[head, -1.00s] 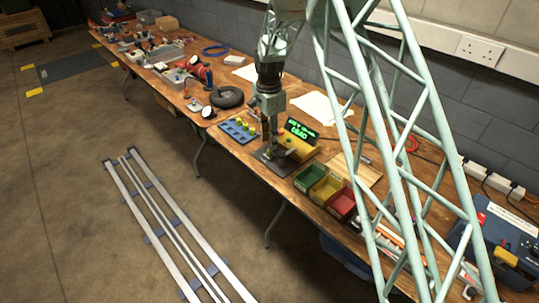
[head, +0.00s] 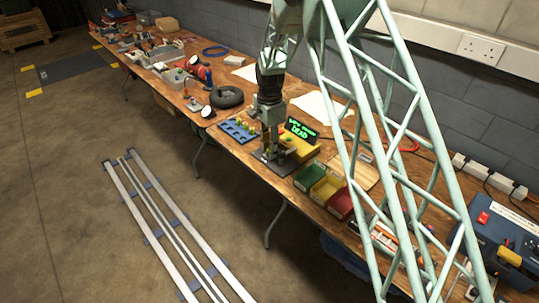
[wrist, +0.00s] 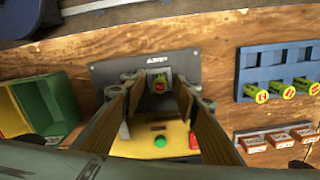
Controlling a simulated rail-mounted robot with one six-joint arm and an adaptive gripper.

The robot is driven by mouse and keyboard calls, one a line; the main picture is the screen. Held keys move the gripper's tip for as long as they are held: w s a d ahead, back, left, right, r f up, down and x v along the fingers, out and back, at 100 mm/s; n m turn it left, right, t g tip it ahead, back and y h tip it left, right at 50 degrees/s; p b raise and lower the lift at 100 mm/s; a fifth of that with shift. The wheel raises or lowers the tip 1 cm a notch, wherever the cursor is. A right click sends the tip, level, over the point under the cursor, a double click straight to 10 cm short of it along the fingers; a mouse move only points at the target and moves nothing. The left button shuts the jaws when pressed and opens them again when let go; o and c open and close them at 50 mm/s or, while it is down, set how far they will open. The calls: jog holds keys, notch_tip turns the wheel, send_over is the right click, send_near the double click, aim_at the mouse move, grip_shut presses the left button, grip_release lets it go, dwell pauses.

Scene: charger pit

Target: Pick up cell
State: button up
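My gripper (wrist: 157,82) is open, with one finger on each side of the cell and gaps visible between. In the head view my gripper (head: 269,147) points down at the plate, in front of the yellow charger box (head: 300,148). The lit green display (head: 302,131) reads "DEAD" on its lower line. Where the cell's lower part sits is hidden.
A blue rack (head: 238,130) with several cells stands left of the charger in the head view. Green (head: 309,178), yellow (head: 325,188) and red (head: 341,203) bins stand to its right. Several red-and-white labelled blocks (wrist: 277,138) lie below the rack in the wrist view.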

dwell(0.6)
grip_shut()
